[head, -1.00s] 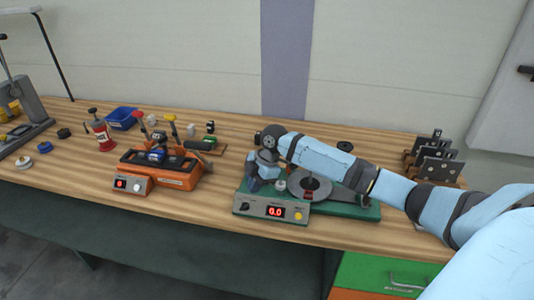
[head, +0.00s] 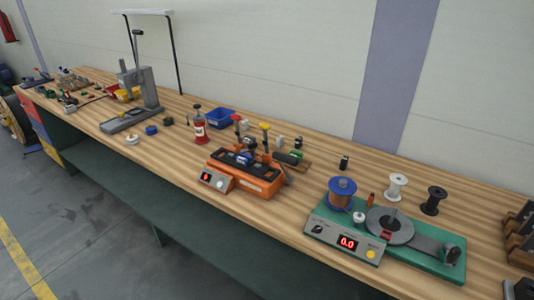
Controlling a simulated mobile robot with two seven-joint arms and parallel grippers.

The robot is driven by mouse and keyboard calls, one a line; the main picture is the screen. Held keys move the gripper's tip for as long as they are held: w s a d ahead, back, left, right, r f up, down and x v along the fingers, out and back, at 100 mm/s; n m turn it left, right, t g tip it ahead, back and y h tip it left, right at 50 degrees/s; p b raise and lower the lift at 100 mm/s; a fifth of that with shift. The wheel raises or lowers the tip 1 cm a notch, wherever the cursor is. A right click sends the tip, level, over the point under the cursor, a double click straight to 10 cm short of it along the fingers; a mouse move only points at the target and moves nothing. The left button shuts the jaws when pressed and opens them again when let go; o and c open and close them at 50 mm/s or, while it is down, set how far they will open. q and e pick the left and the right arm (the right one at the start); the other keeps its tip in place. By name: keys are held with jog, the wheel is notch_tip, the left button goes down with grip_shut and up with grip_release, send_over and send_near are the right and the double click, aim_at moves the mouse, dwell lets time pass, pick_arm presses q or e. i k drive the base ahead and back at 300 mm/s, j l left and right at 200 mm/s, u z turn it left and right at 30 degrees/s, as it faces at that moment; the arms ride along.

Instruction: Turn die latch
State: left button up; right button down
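No part that I can surely name the die latch stands out at this size. The orange bench device (head: 262,184) stands mid-bench with a dark top, a small blue piece (head: 243,157) and a dark cylindrical handle (head: 288,157) at its right. A red-knobbed lever (head: 237,118) and a yellow-knobbed lever (head: 264,126) stand upright behind it. The green device (head: 452,262) at right carries a grey disc (head: 390,225), a blue-flanged copper spool (head: 341,191) and a display reading 0.0. Neither gripper can be made out in the head view.
A grey lever press (head: 140,90) stands at the left. A red bottle (head: 198,128) and a blue bin (head: 220,118) are behind the orange device. A white spool (head: 396,186) and a black spool (head: 434,200) stand behind the green device. Bare wood lies between the two devices.

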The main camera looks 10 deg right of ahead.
aim_at(251, 146)
jog(key=i+j+z, duration=0.15)
jog(key=z, duration=0.2)
jog(key=i+j+z, duration=0.15)
jog(key=z, duration=0.2)
jog(key=i+j+z, duration=0.1)
jog(key=j+z, duration=0.25)
jog(key=i+j+z, duration=0.2)
jog(key=j, duration=0.3)
jog(key=j+z, duration=0.15)
jog(key=j, duration=0.3)
jog(key=i+j, duration=0.1)
jog(key=j, duration=0.45)
jog(key=i+j+z, duration=0.1)
jog(key=j, duration=0.45)
